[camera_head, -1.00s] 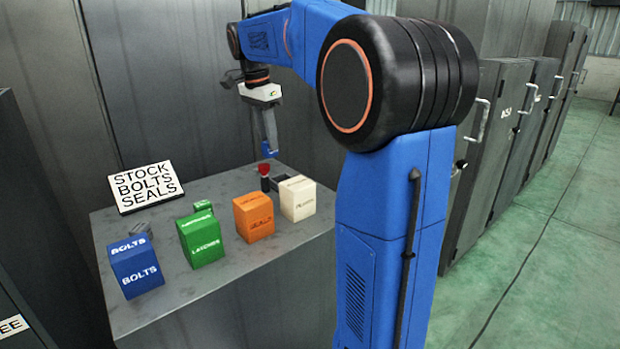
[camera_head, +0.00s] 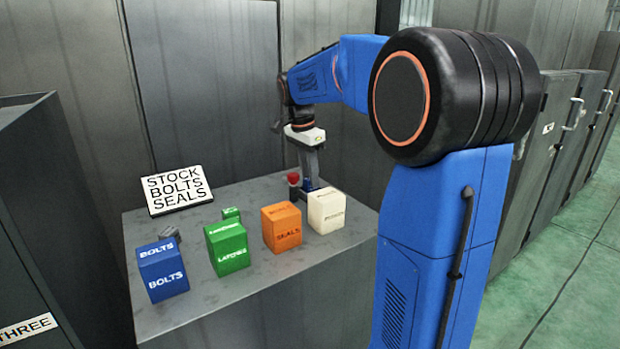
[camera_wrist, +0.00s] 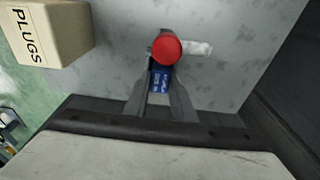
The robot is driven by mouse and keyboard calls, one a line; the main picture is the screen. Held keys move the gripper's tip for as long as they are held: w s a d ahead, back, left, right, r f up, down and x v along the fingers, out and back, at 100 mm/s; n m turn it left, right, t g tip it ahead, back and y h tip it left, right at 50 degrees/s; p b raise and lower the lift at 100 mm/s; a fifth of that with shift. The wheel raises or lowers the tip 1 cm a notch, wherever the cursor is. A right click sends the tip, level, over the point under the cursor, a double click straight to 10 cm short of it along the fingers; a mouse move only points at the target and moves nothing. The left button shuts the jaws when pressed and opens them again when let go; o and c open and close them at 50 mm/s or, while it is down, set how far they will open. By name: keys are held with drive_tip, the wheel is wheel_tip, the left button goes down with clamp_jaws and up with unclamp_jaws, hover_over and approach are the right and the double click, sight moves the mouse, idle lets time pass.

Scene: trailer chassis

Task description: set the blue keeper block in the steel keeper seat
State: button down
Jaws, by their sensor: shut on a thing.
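My gripper (camera_head: 309,183) points down at the back right of the grey bench, behind the white block. It is shut on the blue keeper block (camera_wrist: 160,80), which shows between the fingers in the wrist view and as a small blue patch in the head view (camera_head: 309,183). A pale steel piece (camera_wrist: 200,48), possibly part of the keeper seat, shows beside a red knob in the wrist view. The knob and my gripper hide most of the seat area. I cannot tell whether the block touches the seat.
The red knob (camera_head: 293,177) stands on a dark post close left of my gripper. White (camera_head: 326,212), orange (camera_head: 282,228), green (camera_head: 227,248) and blue BOLTS (camera_head: 163,271) blocks line the bench (camera_head: 250,297). A sign (camera_head: 177,190) stands at the back left.

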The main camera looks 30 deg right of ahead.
drive_tip(key=shift+f, duration=0.4)
drive_tip(key=shift+f, duration=0.25)
drive_tip(key=c, duration=1.5)
unclamp_jaws()
drive_tip(key=shift+f, duration=0.2)
drive_tip(key=shift+s, duration=0.1)
drive_tip(key=shift+f, duration=0.1)
drive_tip(key=r, duration=0.4)
drive_tip(key=a+r, duration=0.1)
drive_tip(key=r, duration=0.8)
drive_tip(key=shift+a, duration=0.4)
